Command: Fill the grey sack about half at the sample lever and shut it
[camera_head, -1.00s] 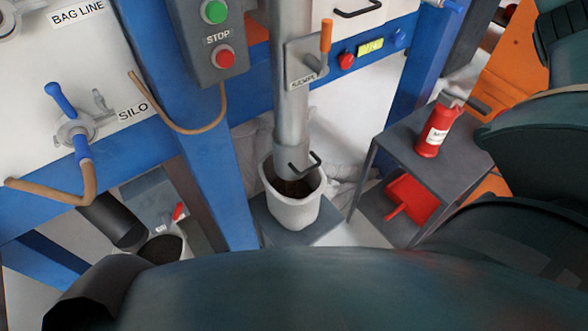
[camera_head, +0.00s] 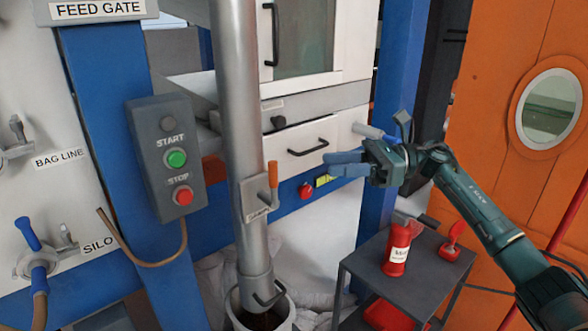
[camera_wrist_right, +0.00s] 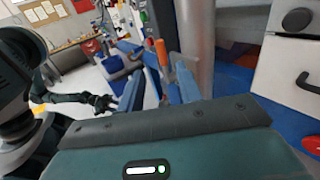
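The sample lever with its orange handle (camera_head: 273,174) stands upright on a plate on the grey pipe. The grey sack (camera_head: 284,322) is under the pipe's lower end, cut off by the bottom edge, with dark material inside. My right gripper (camera_head: 332,164) is in the air right of the pipe, in front of the white cabinet, apart from the lever. In the wrist view its blue fingers (camera_wrist_right: 158,92) are spread with nothing between them; the orange handle (camera_wrist_right: 161,52) shows beyond the gap. My left gripper seems to show small at left (camera_wrist_right: 105,102); its fingers are unclear.
A control box (camera_head: 165,158) with green START and red STOP buttons is left of the pipe. A dark stand (camera_head: 408,289) at right holds a red canister (camera_head: 397,250) and red scoop (camera_head: 452,243). Blue posts flank the area. An orange wall (camera_head: 490,110) is at far right.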

